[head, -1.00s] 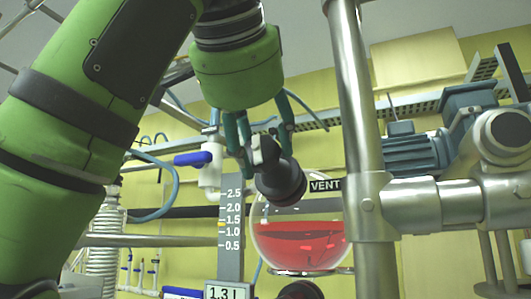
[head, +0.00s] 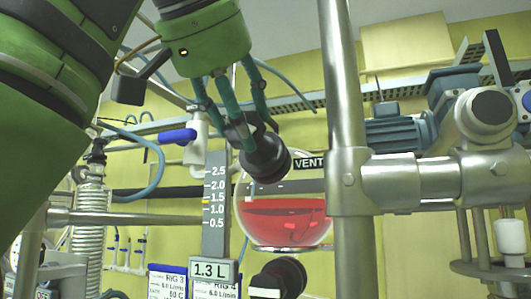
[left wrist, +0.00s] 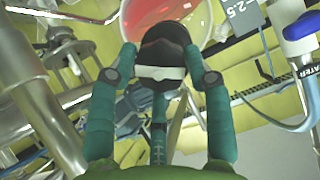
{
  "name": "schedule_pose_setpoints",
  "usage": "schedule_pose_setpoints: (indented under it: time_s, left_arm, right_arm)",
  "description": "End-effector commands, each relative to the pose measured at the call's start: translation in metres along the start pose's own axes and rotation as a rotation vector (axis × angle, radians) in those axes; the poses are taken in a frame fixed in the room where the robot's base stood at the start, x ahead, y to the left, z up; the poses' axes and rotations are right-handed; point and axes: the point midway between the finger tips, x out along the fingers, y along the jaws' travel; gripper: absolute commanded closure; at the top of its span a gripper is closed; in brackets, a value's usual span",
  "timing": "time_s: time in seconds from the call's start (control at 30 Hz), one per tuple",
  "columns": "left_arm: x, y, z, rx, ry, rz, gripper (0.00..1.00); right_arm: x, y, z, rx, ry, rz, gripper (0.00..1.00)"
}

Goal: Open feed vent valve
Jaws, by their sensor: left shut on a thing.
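The feed vent valve has a dark round knob (head: 268,158) beside the black VENT label (head: 309,163), in front of the glass vessel of red liquid (head: 285,225). My left gripper (head: 242,130) comes down from the upper left, with its teal fingers closed around the back of the valve. In the left wrist view, the fingers (left wrist: 158,62) sit on both sides of the dark knob (left wrist: 165,42), with a pale band at its near side. The fingers partly hide the valve's handle, so its exact angle is unclear. My right gripper is not in view.
A steel post (head: 345,120) stands just right of the vessel. A blue-handled valve (head: 178,136) and blue hose are left of the gripper. A level scale (head: 216,205) and 1.3 L display (head: 211,270) are below. Another dark knob (head: 282,278) sits under the vessel.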

Motion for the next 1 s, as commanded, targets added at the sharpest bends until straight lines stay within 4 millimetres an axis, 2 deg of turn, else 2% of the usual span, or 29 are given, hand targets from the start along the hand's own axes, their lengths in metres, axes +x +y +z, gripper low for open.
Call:
schedule_pose_setpoints:
  time_s: [0.33,0.83,0.87,0.9,1.0]
  left_arm:
    - [-0.0014,-0.0023,-0.0023,-0.122,0.012,0.034,0.82]
    - [-0.0017,-0.0025,-0.0024,-0.138,0.012,0.039,0.82]
    - [-0.0017,-0.0025,-0.0024,-0.138,0.012,0.039,0.46]
    - [-0.0017,-0.0024,-0.0024,-0.138,0.012,0.039,0.3]
    - [-0.0014,-0.0022,-0.0019,-0.137,0.01,0.039,0.28]
  right_arm:
    - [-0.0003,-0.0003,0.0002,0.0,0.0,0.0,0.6]
    - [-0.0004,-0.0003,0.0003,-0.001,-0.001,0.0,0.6]
    - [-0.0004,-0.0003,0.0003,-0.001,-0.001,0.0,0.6]
    - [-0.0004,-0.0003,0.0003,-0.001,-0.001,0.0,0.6]
    - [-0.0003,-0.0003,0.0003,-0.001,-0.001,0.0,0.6]
